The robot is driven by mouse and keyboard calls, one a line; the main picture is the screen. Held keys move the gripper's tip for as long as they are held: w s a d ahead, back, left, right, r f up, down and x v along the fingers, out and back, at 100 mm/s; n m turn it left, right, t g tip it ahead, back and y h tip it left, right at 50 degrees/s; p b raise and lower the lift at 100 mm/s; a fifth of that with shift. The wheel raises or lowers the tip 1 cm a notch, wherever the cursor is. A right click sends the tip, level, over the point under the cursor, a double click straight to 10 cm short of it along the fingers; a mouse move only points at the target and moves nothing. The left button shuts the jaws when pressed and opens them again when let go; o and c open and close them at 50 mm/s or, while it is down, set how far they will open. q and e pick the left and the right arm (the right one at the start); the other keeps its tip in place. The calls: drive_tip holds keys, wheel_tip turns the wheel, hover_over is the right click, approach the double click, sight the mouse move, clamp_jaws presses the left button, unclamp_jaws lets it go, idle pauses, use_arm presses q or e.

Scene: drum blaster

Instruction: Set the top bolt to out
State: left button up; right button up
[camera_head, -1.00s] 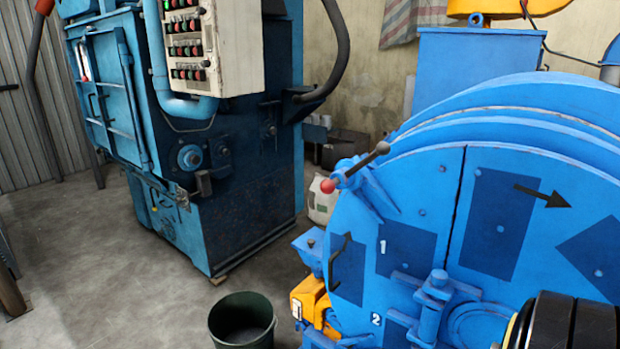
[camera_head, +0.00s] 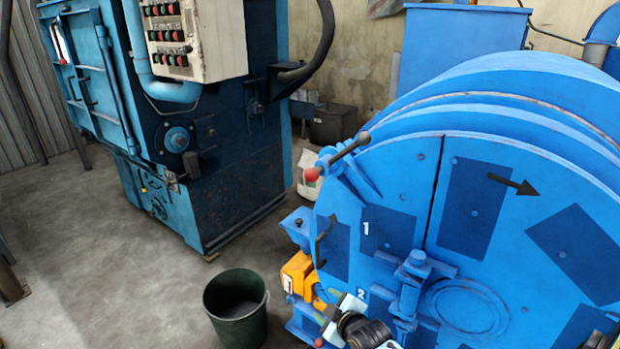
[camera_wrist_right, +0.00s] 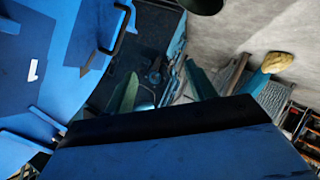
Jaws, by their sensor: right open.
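The blue drum blaster door (camera_head: 520,180) fills the right of the head view, with labels 1 and 2 near its left edge. At its upper left rim is the top bolt (camera_head: 338,158), a dark bar with a red knob at its lower left end and a dark knob at its upper right end. My right gripper (camera_head: 343,318) is open and empty, low in front of the door's left edge, well below the bolt and apart from it. In the right wrist view its fingers (camera_wrist_right: 162,88) are spread, with the door at left. My left gripper is out of view.
A dark green bucket (camera_head: 236,308) stands on the floor left of the drum. A yellow-orange part (camera_head: 297,272) and a black door handle (camera_head: 323,243) sit at the drum's left side. A blue machine (camera_head: 205,130) stands behind left. Open floor lies at left.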

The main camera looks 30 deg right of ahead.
drive_tip(key=w+d+r+n+t+p, duration=0.1)
drive_tip(key=w+r+t, duration=0.1)
drive_tip(key=r, duration=0.7)
drive_tip(key=w+d+r+n+t, duration=0.1)
drive_tip(key=w+d+r, duration=0.15)
drive_tip(key=r, duration=0.65)
drive_tip(key=n+t+h+p, duration=0.1)
drive_tip(key=t, duration=0.2)
approach(308, 171)
drive_tip(key=w+d, duration=0.1)
drive_tip(key=w, duration=0.7)
drive_tip(key=w+d+f, duration=0.1)
drive_tip(key=w, duration=0.3)
drive_tip(key=shift+d+f, duration=0.1)
drive_tip(key=shift+d, duration=0.25)
clamp_jaws()
